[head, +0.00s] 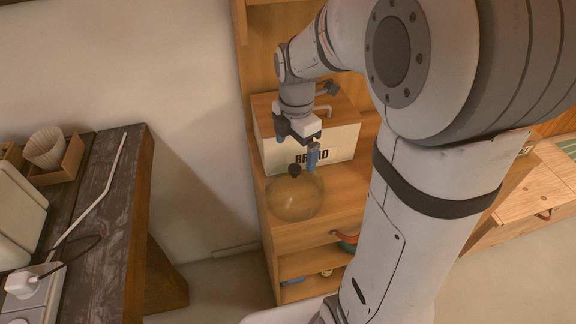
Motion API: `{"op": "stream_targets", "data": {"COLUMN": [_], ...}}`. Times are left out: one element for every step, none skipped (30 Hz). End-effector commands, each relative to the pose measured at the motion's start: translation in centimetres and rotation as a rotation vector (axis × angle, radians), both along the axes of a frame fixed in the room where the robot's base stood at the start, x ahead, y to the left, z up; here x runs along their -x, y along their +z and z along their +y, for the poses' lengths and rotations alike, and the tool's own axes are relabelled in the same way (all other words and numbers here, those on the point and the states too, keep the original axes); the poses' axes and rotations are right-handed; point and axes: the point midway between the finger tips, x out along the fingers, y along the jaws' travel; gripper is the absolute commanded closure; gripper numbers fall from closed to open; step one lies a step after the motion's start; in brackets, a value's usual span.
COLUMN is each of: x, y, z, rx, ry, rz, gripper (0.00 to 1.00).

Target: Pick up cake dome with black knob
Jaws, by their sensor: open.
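The cake dome (295,198) is a clear, see-through dome standing on the wooden cabinet top, in front of the bread box. Its black knob (295,170) is on top. My gripper (298,152) is open, with blue-tipped fingers pointing down, just above the knob. From this view I cannot tell whether the fingers are level with the knob, but I see no grip on it.
A cream bread box (342,146) with a wooden lid stands right behind the dome.

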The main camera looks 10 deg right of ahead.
Motion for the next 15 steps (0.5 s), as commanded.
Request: {"op": "stream_targets", "data": {"x": [-0.1,-0.1,-0.2,-0.2,-0.1,-0.1,-0.1,-0.1,-0.1,-0.1,0.0,0.0,0.0,0.1,0.1], "y": [-0.3,-0.6,-1.0,-1.3,-1.6,-2.1,-2.4,-2.7,-3.1,-3.5,-3.8,-4.5,-4.9,-5.4,-6.1], "z": [0.0,0.0,0.0,0.0,0.0,0.0,0.0,0.0,-0.1,-0.1,-0.1,-0.1,-0.1,-0.1,-0.1], "rx": [0.0,0.0,0.0,-0.001,0.0,0.0,0.0,0.0,-0.001,0.0,0.0,0.0,0.0,0.0,0.0], "ry": [0.017,0.023,0.027,0.029,0.028,0.028,0.027,0.027,0.027,0.026,0.026,0.026,0.025,0.025,0.025], "rz": [0.004,0.006,0.008,0.007,0.008,0.008,0.008,0.008,0.007,0.008,0.008,0.01,0.009,0.01,0.01], "gripper": [0.05,0.05,0.05,0.05,0.05,0.05,0.05,0.05,0.05,0.05,0.05,0.05,0.05,0.05,0.05]}}
